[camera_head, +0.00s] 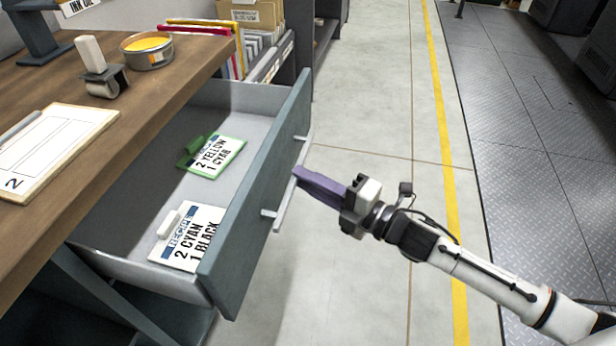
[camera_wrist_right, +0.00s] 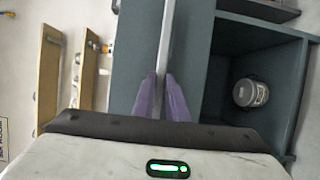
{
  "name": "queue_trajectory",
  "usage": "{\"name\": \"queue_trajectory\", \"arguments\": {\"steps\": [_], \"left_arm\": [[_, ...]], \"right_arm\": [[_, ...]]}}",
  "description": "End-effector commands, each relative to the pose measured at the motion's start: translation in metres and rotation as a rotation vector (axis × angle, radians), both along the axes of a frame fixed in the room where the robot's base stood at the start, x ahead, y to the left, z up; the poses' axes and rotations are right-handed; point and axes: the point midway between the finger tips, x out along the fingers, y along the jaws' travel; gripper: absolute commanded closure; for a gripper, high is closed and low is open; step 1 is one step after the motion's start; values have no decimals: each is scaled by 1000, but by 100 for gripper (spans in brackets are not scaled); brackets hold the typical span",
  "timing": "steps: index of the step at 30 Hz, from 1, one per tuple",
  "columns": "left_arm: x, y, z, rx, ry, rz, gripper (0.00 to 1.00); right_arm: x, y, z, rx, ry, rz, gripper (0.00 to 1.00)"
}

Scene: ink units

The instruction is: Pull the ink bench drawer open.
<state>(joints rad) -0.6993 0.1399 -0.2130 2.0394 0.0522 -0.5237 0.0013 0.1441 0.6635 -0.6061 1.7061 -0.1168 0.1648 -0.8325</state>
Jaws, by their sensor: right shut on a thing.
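The ink bench drawer (camera_head: 257,200) stands open, pulled out from under the wooden bench top. It has a grey-blue front and a pale bar handle (camera_head: 283,205). Inside lie a green-edged recipe card (camera_head: 217,157) and a white recipe card (camera_head: 188,240). My right gripper (camera_head: 300,175) has purple fingers and is shut on the drawer handle. In the right wrist view the handle bar (camera_wrist_right: 167,40) runs between the two purple fingers (camera_wrist_right: 162,98). My left gripper is not in view.
On the bench (camera_head: 185,75) are an open tin of yellow ink (camera_head: 147,50), a roller (camera_head: 103,80) and a clipboard (camera_head: 50,150). Files (camera_head: 265,60) stand behind the drawer. The floor (camera_head: 370,120) right of the drawer is clear. The right wrist view shows a bucket (camera_wrist_right: 250,93) on a shelf.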

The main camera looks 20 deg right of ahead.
Motion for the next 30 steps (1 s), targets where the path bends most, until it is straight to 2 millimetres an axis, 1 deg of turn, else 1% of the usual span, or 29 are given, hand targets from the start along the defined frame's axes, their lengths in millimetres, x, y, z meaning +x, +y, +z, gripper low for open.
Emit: {"name": "queue_trajectory", "arguments": {"steps": [6,7,9,10,18,21,23,26,30], "left_arm": [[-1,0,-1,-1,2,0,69],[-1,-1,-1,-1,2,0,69],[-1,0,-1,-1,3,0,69],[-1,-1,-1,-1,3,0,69],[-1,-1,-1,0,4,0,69],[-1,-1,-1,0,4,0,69],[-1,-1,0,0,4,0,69],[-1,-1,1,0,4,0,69],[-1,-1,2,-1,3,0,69]], "right_arm": [[0,-2,0,-1,-1,-4,100],[0,-2,0,-1,-1,-4,84],[1,-2,0,-1,-1,-4,72],[0,-2,0,-1,-1,-4,69],[0,-1,0,-1,-1,-3,69],[-4,-4,0,0,0,-2,69],[-9,-8,-1,0,2,-3,69],[-23,-18,-1,-4,3,-3,69],[-44,-35,-1,-3,4,-3,69]]}}
